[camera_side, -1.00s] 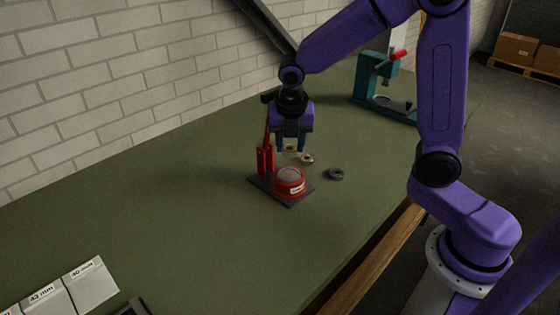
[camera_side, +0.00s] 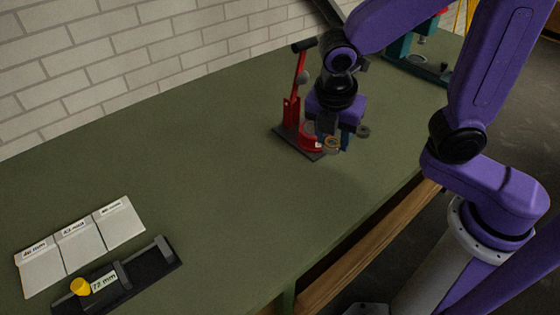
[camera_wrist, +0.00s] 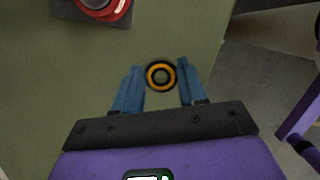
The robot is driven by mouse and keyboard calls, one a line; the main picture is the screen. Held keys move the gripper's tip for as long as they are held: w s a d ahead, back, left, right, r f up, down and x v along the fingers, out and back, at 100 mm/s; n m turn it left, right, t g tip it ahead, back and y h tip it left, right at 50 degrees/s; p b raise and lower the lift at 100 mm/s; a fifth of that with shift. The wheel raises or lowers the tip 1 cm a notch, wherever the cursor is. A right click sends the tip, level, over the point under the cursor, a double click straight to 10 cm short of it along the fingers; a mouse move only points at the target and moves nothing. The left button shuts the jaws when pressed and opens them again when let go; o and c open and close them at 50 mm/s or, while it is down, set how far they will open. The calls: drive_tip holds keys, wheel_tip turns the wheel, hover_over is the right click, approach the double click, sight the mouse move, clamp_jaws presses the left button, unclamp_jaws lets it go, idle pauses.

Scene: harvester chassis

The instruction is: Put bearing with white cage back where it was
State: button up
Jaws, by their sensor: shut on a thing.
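My gripper (camera_side: 332,142) is shut on a ring-shaped bearing (camera_side: 331,145), just in front of the red press and above the green bench. In the wrist view the bearing (camera_wrist: 161,75) sits between the blue fingertips (camera_wrist: 160,72). It shows a dark outer ring and an orange-yellow band, not a white one. A darker grey bearing (camera_side: 363,131) lies on the bench just right of my gripper. No white cage can be made out now.
The red lever press (camera_side: 292,112) stands on a dark plate (camera_side: 290,137) beside my gripper; its red cup also shows in the wrist view (camera_wrist: 104,8). Labelled pale plates (camera_side: 80,246) and a black gauge (camera_side: 150,270) lie front left. A teal press (camera_side: 405,62) stands behind. The bench middle is clear.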

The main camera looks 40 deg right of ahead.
drive_tip(key=w+a+f, duration=0.3)
drive_tip(key=w, duration=0.4)
hover_over(282, 168)
drive_tip(key=f, duration=0.5)
drive_tip(key=shift+s+a+f, duration=0.1)
drive_tip(key=shift+s+a, duration=0.2)
drive_tip(key=shift+s, duration=0.05)
drive_tip(key=shift+w+a+f, duration=0.1)
drive_tip(key=shift+w+f, duration=0.05)
drive_tip(key=shift+f, duration=0.8)
drive_tip(key=shift+w+f, duration=0.1)
drive_tip(key=shift+f, duration=0.85)
drive_tip(key=shift+f, duration=0.1)
drive_tip(key=o, duration=1.1)
drive_tip(key=v, duration=1.2)
drive_tip(key=shift+s, duration=0.1)
